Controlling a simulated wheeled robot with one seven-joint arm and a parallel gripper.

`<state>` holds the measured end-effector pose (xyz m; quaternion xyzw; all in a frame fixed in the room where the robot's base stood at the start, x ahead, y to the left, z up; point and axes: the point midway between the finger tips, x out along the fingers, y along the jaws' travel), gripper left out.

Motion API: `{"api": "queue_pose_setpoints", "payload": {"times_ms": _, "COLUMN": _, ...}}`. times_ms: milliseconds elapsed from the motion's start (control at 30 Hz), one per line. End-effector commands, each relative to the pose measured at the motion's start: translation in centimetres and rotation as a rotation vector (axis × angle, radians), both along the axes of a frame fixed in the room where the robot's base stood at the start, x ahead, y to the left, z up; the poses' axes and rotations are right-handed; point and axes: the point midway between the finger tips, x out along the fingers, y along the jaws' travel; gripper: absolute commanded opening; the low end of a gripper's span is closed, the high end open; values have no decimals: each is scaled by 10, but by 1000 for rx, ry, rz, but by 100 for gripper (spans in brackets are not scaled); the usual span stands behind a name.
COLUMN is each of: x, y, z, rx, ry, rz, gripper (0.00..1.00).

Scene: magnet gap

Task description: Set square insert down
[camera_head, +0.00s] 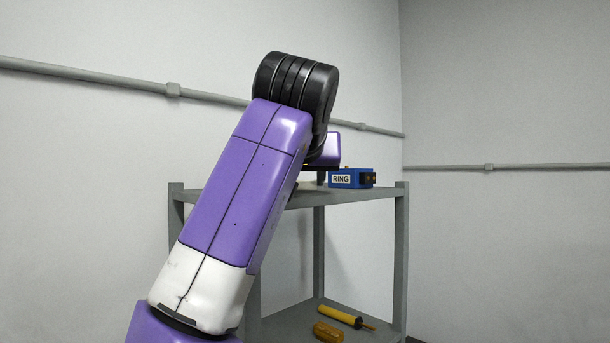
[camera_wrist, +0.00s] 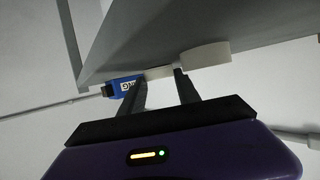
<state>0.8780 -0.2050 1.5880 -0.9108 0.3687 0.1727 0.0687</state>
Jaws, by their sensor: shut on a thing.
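In the wrist view, the two dark fingers of my gripper (camera_wrist: 160,77) reach toward the shelf edge, with a small gap between them. A pale piece, apparently the square insert (camera_wrist: 159,72), shows between the fingertips, and my gripper is shut on it. Its shape is mostly hidden, and I cannot tell whether it touches the shelf. In the head view, my gripper (camera_head: 321,177) is low over the shelf top, left of the blue box, and largely hidden behind my arm.
A blue box labelled RING (camera_head: 350,179) stands on the grey shelf (camera_head: 345,194). A yellow screwdriver-like tool (camera_head: 340,316) and an orange-yellow object (camera_head: 327,332) lie on the lower shelf.

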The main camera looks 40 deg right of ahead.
Motion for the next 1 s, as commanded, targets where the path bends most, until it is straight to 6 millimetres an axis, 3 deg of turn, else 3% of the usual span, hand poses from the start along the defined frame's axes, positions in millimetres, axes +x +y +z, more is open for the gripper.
{"api": "queue_pose_setpoints", "payload": {"times_ms": 200, "x": 0, "y": 0, "z": -3, "rx": 0, "ry": 0, "rz": 0, "gripper": 1}}
{"api": "queue_pose_setpoints", "payload": {"times_ms": 233, "x": 0, "y": 0, "z": -3, "rx": 0, "ry": 0, "rz": 0, "gripper": 41}}
{"api": "queue_pose_setpoints", "payload": {"times_ms": 333, "x": 0, "y": 0, "z": -2, "rx": 0, "ry": 0, "rz": 0, "gripper": 60}}
{"api": "queue_pose_setpoints", "payload": {"times_ms": 733, "x": -1, "y": 1, "z": 2, "rx": 0, "ry": -2, "rz": 1, "gripper": 61}}
{"api": "queue_pose_setpoints", "payload": {"times_ms": 1000, "x": -30, "y": 30, "z": 17, "rx": -1, "ry": -6, "rz": 2, "gripper": 61}}
